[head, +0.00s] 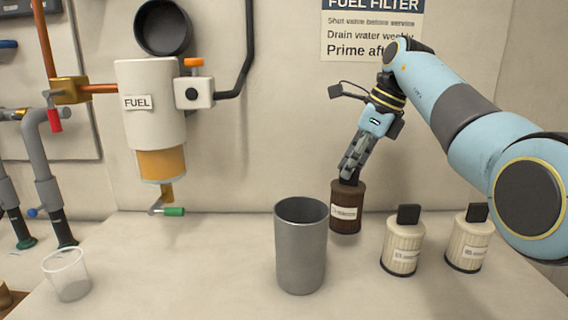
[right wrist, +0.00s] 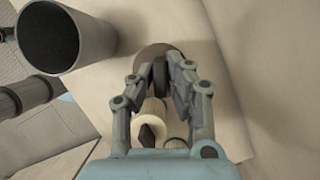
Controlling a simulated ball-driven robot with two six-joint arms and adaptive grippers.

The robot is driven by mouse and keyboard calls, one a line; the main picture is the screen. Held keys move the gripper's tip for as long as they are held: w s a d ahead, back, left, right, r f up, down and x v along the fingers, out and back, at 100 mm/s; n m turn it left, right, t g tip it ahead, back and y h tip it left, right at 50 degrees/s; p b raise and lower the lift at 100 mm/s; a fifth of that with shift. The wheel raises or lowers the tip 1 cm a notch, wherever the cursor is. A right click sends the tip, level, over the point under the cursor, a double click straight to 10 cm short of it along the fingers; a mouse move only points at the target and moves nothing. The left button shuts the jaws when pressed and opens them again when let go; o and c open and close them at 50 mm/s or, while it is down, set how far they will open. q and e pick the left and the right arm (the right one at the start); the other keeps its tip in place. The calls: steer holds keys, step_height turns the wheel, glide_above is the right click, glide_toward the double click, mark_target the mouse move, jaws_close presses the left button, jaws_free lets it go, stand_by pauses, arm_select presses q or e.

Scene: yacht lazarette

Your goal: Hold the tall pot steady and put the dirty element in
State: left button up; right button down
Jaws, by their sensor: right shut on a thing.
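The dirty element is a dark brown cylinder (head: 346,217) with a white label and a black top tab, behind and right of the pot in the head view. My right gripper (head: 349,181) is shut on its top tab from above. I cannot tell whether its base touches the bench. The right wrist view shows the brown element (right wrist: 153,50) partly hidden by the fingers (right wrist: 163,72). The tall grey pot (head: 301,255) stands upright and open on the bench, apart from the gripper. It also shows in the right wrist view (right wrist: 88,60). My left gripper is not in view.
Two cream elements (head: 403,249) (head: 469,242) with black tabs stand right of the pot. A clear cup (head: 69,280) stands at the front left. The fuel filter housing (head: 150,110) hangs on the wall, with a green-handled drain (head: 174,211) below.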

steer(key=r+p, duration=0.2)
steer(key=r, duration=0.1)
steer(key=r+p, duration=0.1)
steer(key=r, duration=0.1)
steer(key=shift+s+r+p, duration=0.15)
steer(key=shift+s+p, duration=0.1)
steer(key=shift+p, duration=0.1)
arm_select(q)
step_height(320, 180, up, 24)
steer(key=p, duration=1.9)
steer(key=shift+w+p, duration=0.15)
steer(key=shift+p, duration=0.25)
arm_select(e)
step_height(320, 180, up, 21)
steer(key=shift+f, duration=0.2)
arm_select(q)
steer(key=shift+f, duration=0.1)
arm_select(e)
steer(key=shift+f, duration=0.15)
